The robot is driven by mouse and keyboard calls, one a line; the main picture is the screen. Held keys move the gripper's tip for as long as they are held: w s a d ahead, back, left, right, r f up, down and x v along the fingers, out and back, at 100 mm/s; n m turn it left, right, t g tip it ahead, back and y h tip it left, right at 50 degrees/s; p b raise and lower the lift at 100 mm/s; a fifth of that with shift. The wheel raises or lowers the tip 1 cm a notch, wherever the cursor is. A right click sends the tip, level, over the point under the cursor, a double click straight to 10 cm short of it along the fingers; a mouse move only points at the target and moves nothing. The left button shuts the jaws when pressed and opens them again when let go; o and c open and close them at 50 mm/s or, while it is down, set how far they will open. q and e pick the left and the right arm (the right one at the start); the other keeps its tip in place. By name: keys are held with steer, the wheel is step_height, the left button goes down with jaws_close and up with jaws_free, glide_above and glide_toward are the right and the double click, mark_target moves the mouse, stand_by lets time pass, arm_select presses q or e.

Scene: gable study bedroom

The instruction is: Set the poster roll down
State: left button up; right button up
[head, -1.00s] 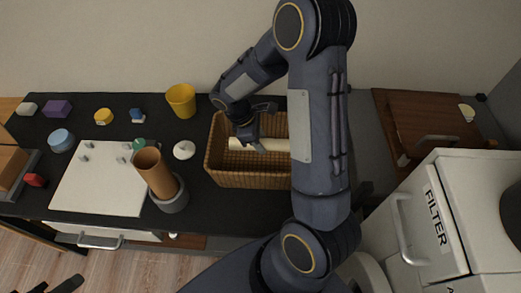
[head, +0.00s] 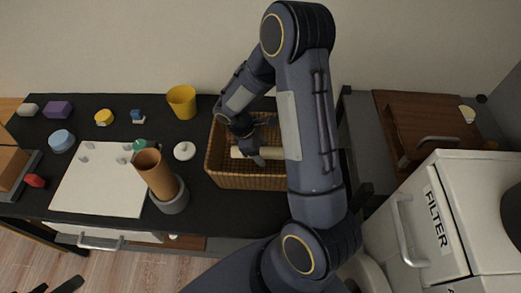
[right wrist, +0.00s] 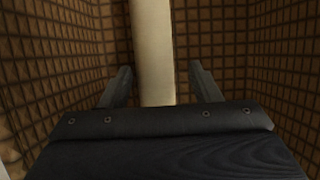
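The poster roll (head: 272,153), a long cream tube, lies inside the wicker basket (head: 246,181). In the right wrist view the roll (right wrist: 152,50) runs down the middle, between the finger pads. My right gripper (head: 256,150) reaches down into the basket over the roll. Its two fingers (right wrist: 158,88) stand apart, one on each side of the roll, with a gap on both sides. Part of the roll is hidden by my right arm and gripper.
Left of the basket are a brown tube in a grey cup (head: 172,203), a white round lid (head: 184,151), a yellow cup (head: 181,101) and a white board (head: 100,190) with pegs. A white filter cabinet (head: 425,230) stands at the right.

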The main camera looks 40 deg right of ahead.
steer(key=w+a+r+m+t+y+p, duration=0.15)
steer(key=r+p, duration=0.25)
steer(key=r, duration=0.4)
steer(key=a+r+m+g+p, duration=0.15)
steer(key=r+p, duration=0.25)
steer(key=r, duration=0.5)
steer(key=s+a+r+m+t+y, duration=0.3)
steer(key=s+r, duration=0.3)
steer(key=s, duration=0.2)
steer(key=s+a+r+m+t+y, duration=0.3)
steer(key=s+a+r+m+t, duration=0.2)
steer(key=s+r, duration=0.2)
steer(key=shift+s+r+m+t, duration=0.3)
steer(key=shift+s+m, duration=0.1)
steer(key=shift+s, duration=0.45)
steer(key=shift+a, duration=0.15)
